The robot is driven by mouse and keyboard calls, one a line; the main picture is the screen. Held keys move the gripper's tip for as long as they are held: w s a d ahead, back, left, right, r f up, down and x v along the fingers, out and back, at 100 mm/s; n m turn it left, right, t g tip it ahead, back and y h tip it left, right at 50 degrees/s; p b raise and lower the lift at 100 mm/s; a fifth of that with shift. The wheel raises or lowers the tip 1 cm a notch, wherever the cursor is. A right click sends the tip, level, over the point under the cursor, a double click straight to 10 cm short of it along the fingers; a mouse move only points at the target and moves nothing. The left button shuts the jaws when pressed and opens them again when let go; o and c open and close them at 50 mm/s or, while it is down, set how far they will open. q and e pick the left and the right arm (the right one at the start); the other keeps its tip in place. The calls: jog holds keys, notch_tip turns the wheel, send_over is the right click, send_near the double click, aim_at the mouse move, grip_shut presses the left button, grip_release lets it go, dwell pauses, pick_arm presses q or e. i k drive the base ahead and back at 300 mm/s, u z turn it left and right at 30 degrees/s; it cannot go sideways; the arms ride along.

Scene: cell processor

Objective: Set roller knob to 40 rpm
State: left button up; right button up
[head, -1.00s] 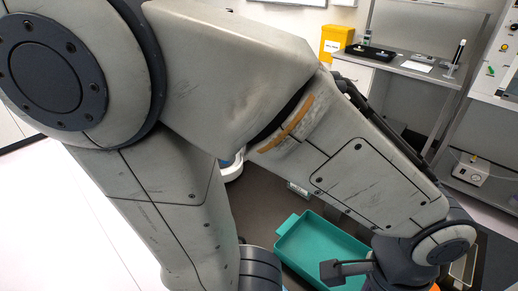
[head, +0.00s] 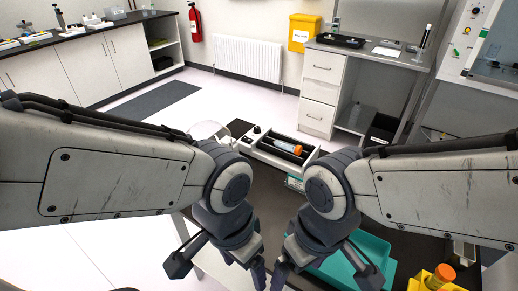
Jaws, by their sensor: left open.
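A white roller device (head: 262,153) stands on the far edge of the dark bench, at the middle of the head view. An orange-capped tube (head: 287,147) lies in its dark roller trough. Small dark knobs (head: 257,129) show at its left end; their markings are too small to read, and I cannot tell which one sets the speed. My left gripper (head: 217,268) is open and empty, pointing down nearer to me than the device. My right gripper (head: 324,275) is beside it on the right, its fingers apart and empty. Neither touches the device.
A teal tray (head: 375,247) lies on the bench at the right, partly behind my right gripper. A yellow holder with an orange cap (head: 440,276) is at the lower right. A drawer unit (head: 320,85) and a yellow bin (head: 303,33) stand beyond.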

aim_at(257, 131)
jog(key=z, duration=0.05)
jog(key=k, duration=0.4)
jog(key=u, duration=0.85)
jog(key=i, duration=1.4)
jog(key=z, duration=0.65)
